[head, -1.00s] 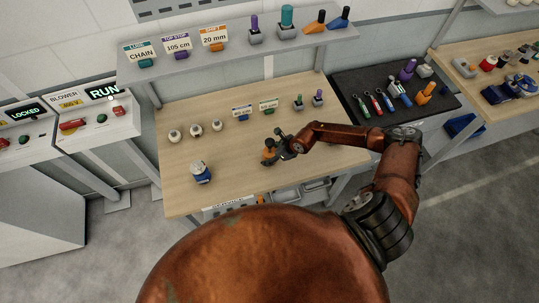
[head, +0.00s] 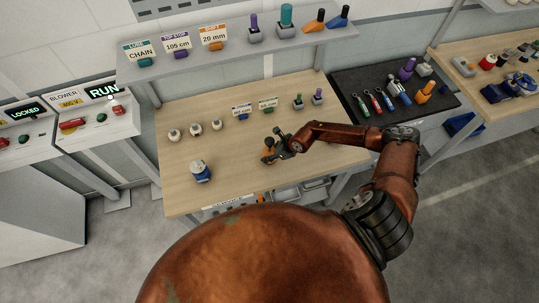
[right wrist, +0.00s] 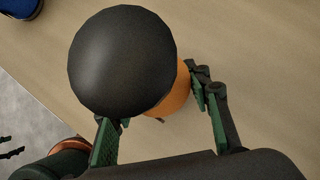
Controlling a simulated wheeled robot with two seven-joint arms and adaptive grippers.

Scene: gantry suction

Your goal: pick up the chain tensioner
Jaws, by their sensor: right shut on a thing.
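The chain tensioner, as I take it, is the orange piece (head: 268,156) with a dark top, upright near the front middle of the wooden bench. In the right wrist view its round black knob (right wrist: 122,60) fills the upper left and hides much of the orange body (right wrist: 176,98). My right gripper (head: 277,148) reaches it from the right and is shut on it, with a green-padded finger on either side in the right wrist view. The piece's base is hidden, so I cannot tell if it touches the bench. My left gripper is not in view.
A blue and white piece (head: 201,171) stands to the left on the bench (head: 235,183). Several small white knobs, two label cards (head: 242,110) and two small pieces (head: 298,101) stand farther back. A shelf (head: 240,50) overhangs the back. A dark tool mat (head: 350,84) lies to the right.

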